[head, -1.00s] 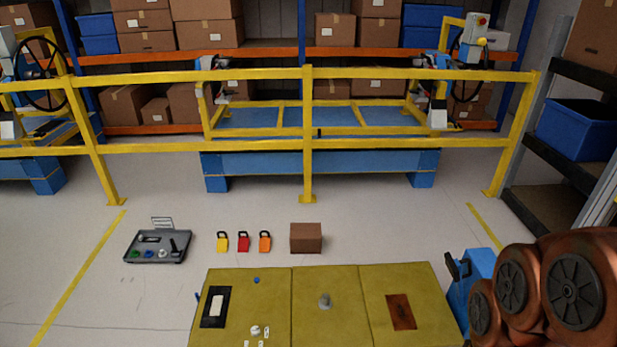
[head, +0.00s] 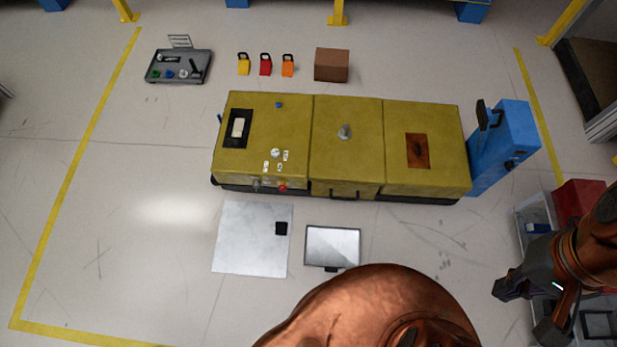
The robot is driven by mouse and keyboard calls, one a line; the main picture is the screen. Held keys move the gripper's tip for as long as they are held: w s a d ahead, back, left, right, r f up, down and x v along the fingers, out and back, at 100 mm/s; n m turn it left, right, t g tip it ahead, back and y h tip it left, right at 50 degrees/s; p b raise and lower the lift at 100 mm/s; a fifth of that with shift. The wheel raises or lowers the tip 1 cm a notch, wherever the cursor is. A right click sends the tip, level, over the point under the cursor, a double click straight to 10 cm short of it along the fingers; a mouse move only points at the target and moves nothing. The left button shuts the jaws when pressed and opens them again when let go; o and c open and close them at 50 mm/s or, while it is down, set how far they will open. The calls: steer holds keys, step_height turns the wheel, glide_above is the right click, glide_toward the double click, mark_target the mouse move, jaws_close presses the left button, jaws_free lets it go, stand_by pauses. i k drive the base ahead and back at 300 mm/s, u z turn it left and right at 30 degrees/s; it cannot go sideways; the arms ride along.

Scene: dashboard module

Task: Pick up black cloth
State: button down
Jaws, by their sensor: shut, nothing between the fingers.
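My gripper (head: 522,308) shows at the lower right of the head view, dark grey at the end of my copper-coloured arm. It is shut and empty, well to the right of the black square and apart from it. Nothing covers the black square.
A flat screen-like panel (head: 332,246) lies right of the sheet. A blue box-shaped unit (head: 505,145) stands at the module's right end. A red bin (head: 577,205) and grey trays are near my gripper. Floor left of the sheet is clear.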

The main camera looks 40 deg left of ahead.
mark_target(280, 226)
steer(key=z, duration=1)
steer(key=k, duration=0.7)
steer(key=u, duration=2.55)
